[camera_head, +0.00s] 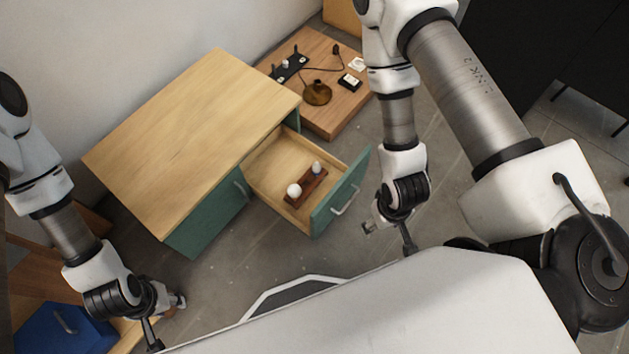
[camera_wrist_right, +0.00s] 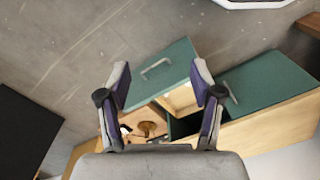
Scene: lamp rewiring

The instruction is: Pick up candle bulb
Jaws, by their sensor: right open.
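Two bulbs stand in a brown wooden holder (camera_head: 306,187) inside the open drawer (camera_head: 262,187). One is a round white globe bulb (camera_head: 294,190); the other is a smaller, narrower whitish bulb (camera_head: 316,168), which looks like the candle bulb. My right gripper (camera_head: 369,229) is open and empty, to the right of the drawer front and apart from it.
The drawer belongs to a green desk with a wooden top (camera_head: 190,140). Behind it, a low wooden table (camera_head: 345,105) holds a brass lamp base (camera_head: 317,93), a cord and small parts. A blue box (camera_head: 62,332) is at lower left. Grey floor is clear around the drawer.

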